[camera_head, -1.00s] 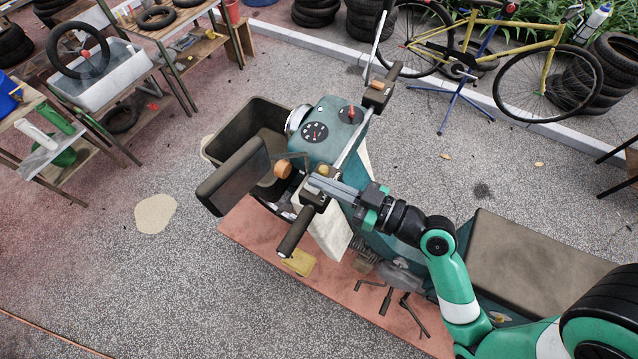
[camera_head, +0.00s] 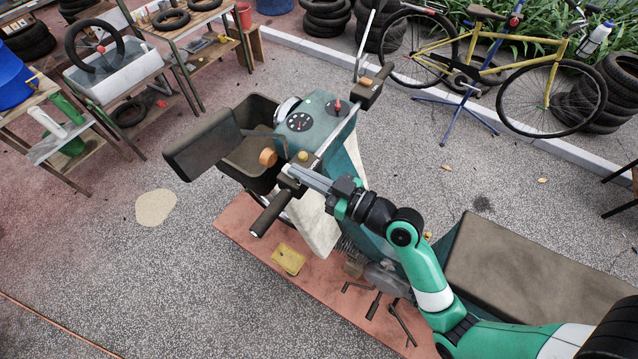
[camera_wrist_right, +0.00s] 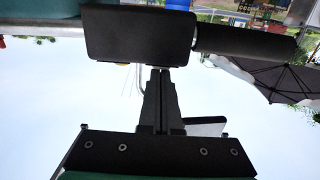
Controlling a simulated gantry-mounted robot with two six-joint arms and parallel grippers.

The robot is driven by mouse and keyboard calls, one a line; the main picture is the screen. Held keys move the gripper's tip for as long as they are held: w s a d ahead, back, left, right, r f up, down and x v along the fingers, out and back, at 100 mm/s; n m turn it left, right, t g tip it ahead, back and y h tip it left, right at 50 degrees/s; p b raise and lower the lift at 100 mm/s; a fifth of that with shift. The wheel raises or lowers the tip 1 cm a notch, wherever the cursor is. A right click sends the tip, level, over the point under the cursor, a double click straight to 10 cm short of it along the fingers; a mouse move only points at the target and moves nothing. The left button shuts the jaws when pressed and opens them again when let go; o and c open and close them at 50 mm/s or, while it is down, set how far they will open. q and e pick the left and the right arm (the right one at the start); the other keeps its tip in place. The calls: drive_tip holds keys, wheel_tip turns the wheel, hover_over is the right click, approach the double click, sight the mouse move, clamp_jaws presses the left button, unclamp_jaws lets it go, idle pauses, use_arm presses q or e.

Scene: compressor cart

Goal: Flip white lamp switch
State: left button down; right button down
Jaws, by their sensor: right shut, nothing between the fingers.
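The lamp switch seems to belong to the dark switch box (camera_head: 291,184) on the near handlebar of the teal scooter (camera_head: 325,128). The box also fills the top of the right wrist view (camera_wrist_right: 138,32). I cannot make out a white switch; my fingers cover part of the box in the head view. My right gripper (camera_head: 297,171) is shut and empty, its fingertips at the box. In the right wrist view its fingers (camera_wrist_right: 162,74) point up to the box's lower edge; whether they touch it I cannot tell. My left gripper is not in view.
The black grip (camera_head: 270,214) and an orange lamp (camera_head: 268,157) are close to the fingers. The far switch box (camera_head: 369,93) has a red knob nearby. Open pavement (camera_head: 110,270) lies to the left.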

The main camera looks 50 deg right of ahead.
drive_tip(key=shift+w, duration=0.5)
drive_tip(key=shift+w+r, duration=0.1)
drive_tip(key=shift+r, duration=0.2)
wheel_tip(320, 180, up, 5)
drive_tip(key=p, duration=0.4)
drive_tip(key=shift+a+f+p, duration=0.1)
drive_tip(key=shift+p, duration=0.2)
drive_tip(key=s+d+r, duration=0.1)
drive_tip(key=s, duration=0.9)
drive_tip(key=shift+d+r, duration=0.2)
drive_tip(key=shift+w, duration=0.1)
